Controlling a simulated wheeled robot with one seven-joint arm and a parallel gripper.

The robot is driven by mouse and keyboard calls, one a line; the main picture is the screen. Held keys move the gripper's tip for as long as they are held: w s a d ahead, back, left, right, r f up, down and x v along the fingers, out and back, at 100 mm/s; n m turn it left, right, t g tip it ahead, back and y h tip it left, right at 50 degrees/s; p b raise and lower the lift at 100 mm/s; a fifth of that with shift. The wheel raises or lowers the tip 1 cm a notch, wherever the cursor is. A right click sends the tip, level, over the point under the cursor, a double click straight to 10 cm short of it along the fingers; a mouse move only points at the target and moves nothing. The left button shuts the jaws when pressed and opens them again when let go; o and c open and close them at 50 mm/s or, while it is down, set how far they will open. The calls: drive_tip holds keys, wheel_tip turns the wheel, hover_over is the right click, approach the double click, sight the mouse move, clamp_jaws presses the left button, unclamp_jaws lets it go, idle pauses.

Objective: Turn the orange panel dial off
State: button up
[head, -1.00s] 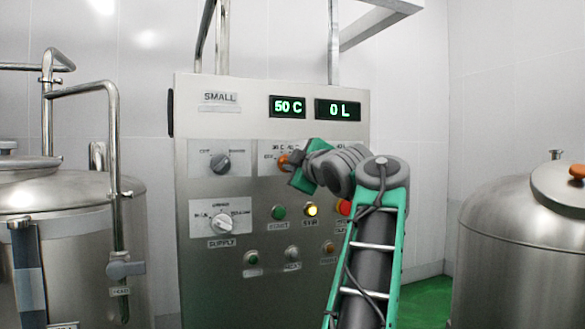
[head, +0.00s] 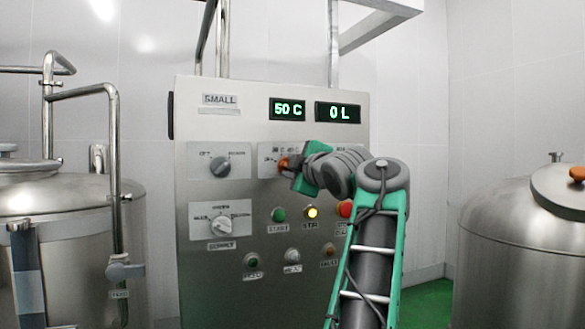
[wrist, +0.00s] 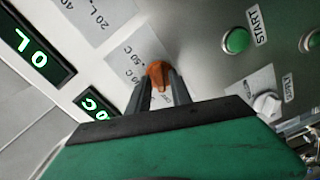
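The orange dial (head: 284,164) is on the upper middle of the steel panel, partly hidden by my gripper in the head view. In the wrist view the orange dial (wrist: 158,72) sits between my two dark fingers, with 50 C and OFF labels near it. Its narrow grip points down the picture, roughly toward the OFF label. My gripper (wrist: 161,84) straddles the dial, one finger on each side. The fingers look apart, with thin gaps beside the grip; contact at the tips is hard to judge. My gripper also shows in the head view (head: 292,170).
Green displays read 50 C (head: 287,108) and 0 L (head: 338,111). Below the dial are a green start button (head: 278,214), a lit yellow button (head: 311,212) and a red button (head: 345,208). Grey (head: 219,166) and white (head: 221,223) dials are at left. Steel tanks flank the panel.

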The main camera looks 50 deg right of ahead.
drive_tip(key=shift+o, duration=0.6)
drive_tip(key=b+v, duration=0.1)
drive_tip(key=v, duration=0.6)
drive_tip(key=shift+s+a+b, duration=0.2)
drive_tip(key=shift+s+b, duration=0.15)
